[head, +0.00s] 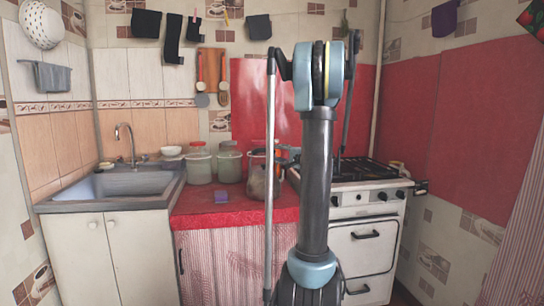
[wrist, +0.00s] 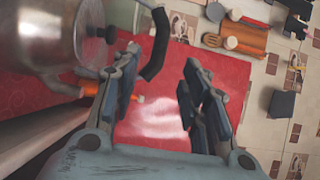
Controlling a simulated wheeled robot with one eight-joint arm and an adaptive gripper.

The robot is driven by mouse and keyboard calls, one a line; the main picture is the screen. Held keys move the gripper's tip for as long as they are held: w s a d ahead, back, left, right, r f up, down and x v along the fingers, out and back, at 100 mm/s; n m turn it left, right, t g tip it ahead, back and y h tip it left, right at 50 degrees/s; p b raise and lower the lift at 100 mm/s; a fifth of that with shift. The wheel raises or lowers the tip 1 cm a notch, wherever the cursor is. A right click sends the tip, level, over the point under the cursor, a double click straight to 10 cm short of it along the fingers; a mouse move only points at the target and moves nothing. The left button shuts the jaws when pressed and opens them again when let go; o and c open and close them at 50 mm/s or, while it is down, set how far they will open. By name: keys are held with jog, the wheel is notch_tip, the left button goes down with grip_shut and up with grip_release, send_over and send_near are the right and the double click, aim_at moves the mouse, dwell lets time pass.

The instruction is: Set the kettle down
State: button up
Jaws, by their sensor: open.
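The silver kettle (wrist: 45,30) fills the upper left of the wrist view, with a black knob and a black curved handle (wrist: 160,42). In the head view the kettle (head: 257,182) shows in part on the red counter, largely hidden by my arm. My gripper (wrist: 162,65) is open in the wrist view. The handle shows between the fingertips, nearer the left one, and nothing is clamped. I cannot tell whether a finger touches it. In the head view my gripper is mostly hidden behind my arm.
The red oilcloth counter (head: 225,213) lies between the sink (head: 125,182) and the white stove (head: 350,205). Jars (head: 200,166) stand at its back left, and a purple sponge (head: 221,196) lies near the front. The front left of the counter is mostly clear.

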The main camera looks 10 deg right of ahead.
jog(key=s+a+f+n+g+h, duration=0.1)
jog(key=s+a+f+n+g, duration=0.5)
jog(key=s, duration=0.5)
jog(key=s+a+f+n+g, duration=0.15)
jog(key=s+a+f, duration=0.25)
jog(key=s+a, duration=0.45)
jog(key=s+d+f+n+g+h, duration=0.1)
jog(key=s+d+f+g+h, duration=0.1)
jog(key=s+f, duration=0.3)
jog(key=s+d+f+n+g+h, duration=0.1)
jog(key=s+d+f+n+h, duration=0.1)
jog(key=s, duration=1.1)
jog(key=s+d+f+n+g+h, duration=0.1)
jog(key=s+d+f+g+h, duration=0.1)
jog(key=s+d+f+h, duration=0.2)
jog(key=s+f, duration=0.3)
jog(key=s, duration=0.2)
jog(key=shift+s+f+g, duration=0.35)
jog(key=shift+d+n, duration=0.1)
jog(key=shift+n, duration=0.15)
